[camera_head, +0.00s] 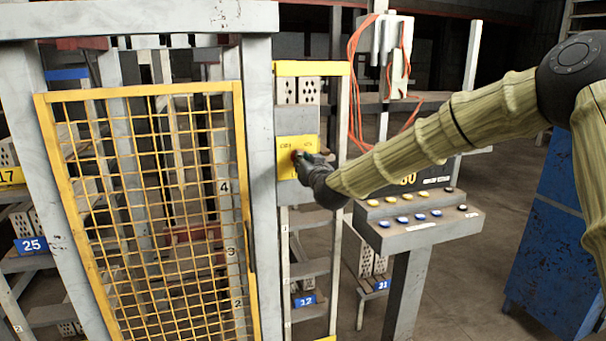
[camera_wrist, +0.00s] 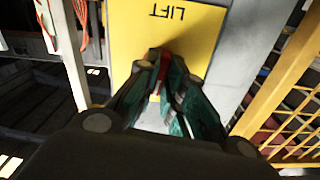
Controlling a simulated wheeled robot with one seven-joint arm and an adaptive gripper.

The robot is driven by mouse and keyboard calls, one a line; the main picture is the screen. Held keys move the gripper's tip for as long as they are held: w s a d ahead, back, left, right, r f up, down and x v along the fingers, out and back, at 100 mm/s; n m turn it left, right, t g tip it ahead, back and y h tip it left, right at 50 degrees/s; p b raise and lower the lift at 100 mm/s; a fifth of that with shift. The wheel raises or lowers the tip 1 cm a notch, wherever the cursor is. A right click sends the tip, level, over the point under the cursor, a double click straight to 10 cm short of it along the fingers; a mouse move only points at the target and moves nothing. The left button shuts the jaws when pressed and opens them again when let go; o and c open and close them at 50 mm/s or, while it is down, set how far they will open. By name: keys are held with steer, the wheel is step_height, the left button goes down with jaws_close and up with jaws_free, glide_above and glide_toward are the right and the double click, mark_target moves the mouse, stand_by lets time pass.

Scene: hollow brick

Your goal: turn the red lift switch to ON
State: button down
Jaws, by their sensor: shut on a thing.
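The red lift switch (camera_head: 295,155) is on a yellow plate (camera_head: 284,166) fixed to a grey post. In the wrist view the plate (camera_wrist: 190,25) reads LIFT upside down, and a bit of the red switch (camera_wrist: 164,62) shows between my fingertips. My gripper (camera_head: 302,157) is at the plate, shut on the switch. The gripper also shows in the wrist view (camera_wrist: 165,65), its fingers converging on the red part. The fingers hide most of the switch, and I cannot read which way it points.
A yellow mesh gate (camera_head: 238,170) stands left of the post. A control desk (camera_head: 425,236) with several coloured buttons stands below my arm on the right. Orange cables (camera_head: 356,90) hang behind, and a blue cabinet (camera_head: 545,250) is at the far right.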

steer(key=shift+m+b, duration=2.95)
steer(key=shift+m, duration=0.65)
steer(key=c, duration=1.5)
jaws_free()
steer(key=shift+d, duration=0.1)
steer(key=v, duration=1.2)
